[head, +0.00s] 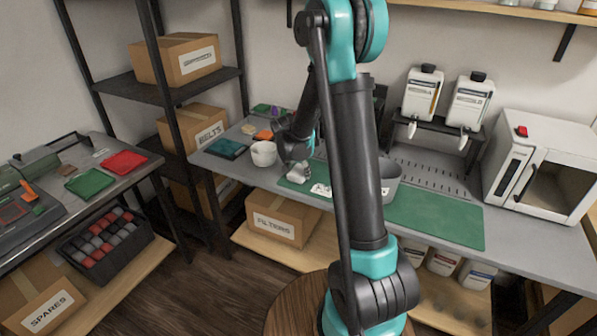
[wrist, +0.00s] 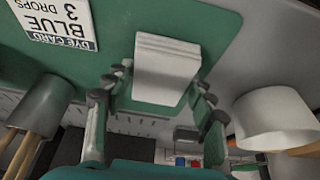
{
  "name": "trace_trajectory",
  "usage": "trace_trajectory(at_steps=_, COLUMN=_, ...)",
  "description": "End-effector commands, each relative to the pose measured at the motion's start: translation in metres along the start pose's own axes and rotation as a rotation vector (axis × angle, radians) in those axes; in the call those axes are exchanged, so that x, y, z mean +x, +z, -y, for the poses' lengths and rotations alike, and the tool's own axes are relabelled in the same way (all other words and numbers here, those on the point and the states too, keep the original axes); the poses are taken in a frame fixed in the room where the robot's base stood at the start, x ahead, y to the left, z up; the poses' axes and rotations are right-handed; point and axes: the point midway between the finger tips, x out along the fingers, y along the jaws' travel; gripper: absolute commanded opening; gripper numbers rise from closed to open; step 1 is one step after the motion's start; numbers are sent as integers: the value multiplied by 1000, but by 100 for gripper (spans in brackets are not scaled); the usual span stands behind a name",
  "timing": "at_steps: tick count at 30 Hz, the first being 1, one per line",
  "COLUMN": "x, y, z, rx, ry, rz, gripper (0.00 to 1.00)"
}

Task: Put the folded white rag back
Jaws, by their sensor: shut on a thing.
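The folded white rag (wrist: 165,68) is between the two fingers of my gripper (wrist: 160,92), which is shut on it. In the head view the rag (head: 299,173) shows as a small white bundle below my gripper (head: 296,160), over the left end of the green mat (head: 440,219). I cannot tell whether the rag touches the mat. Its layered folds face the wrist camera. My arm hides part of the bench behind it in the head view.
A dye card (wrist: 58,20) reading "BLUE 3 DROPS" lies on the mat beside the rag. A white bowl (head: 263,154) stands to the left, and a grey container (head: 391,178) to the right behind my arm. A white oven-like box (head: 541,170) stands at the right.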

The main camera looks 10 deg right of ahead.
Motion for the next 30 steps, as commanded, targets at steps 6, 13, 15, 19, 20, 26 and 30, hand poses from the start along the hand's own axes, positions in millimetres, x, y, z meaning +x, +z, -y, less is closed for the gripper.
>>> trace_trajectory(at_steps=6, x=1, y=1, z=0, rx=0, ry=0, rz=0, gripper=73)
trace_trajectory(at_steps=13, x=1, y=0, z=0, rx=0, ry=0, rz=0, gripper=76)
trace_trajectory(at_steps=15, x=1, y=0, z=0, rx=0, ry=0, rz=0, gripper=76)
trace_trajectory(at_steps=19, x=-4, y=-1, z=0, rx=0, ry=0, rz=0, gripper=76)
trace_trajectory(at_steps=20, x=-6, y=0, z=0, rx=-1, ry=0, rz=0, gripper=76)
trace_trajectory(at_steps=26, x=-35, y=0, z=0, rx=-1, ry=-1, rz=0, gripper=76)
trace_trajectory(at_steps=30, x=-61, y=0, z=0, rx=-1, ry=-1, rz=0, gripper=76)
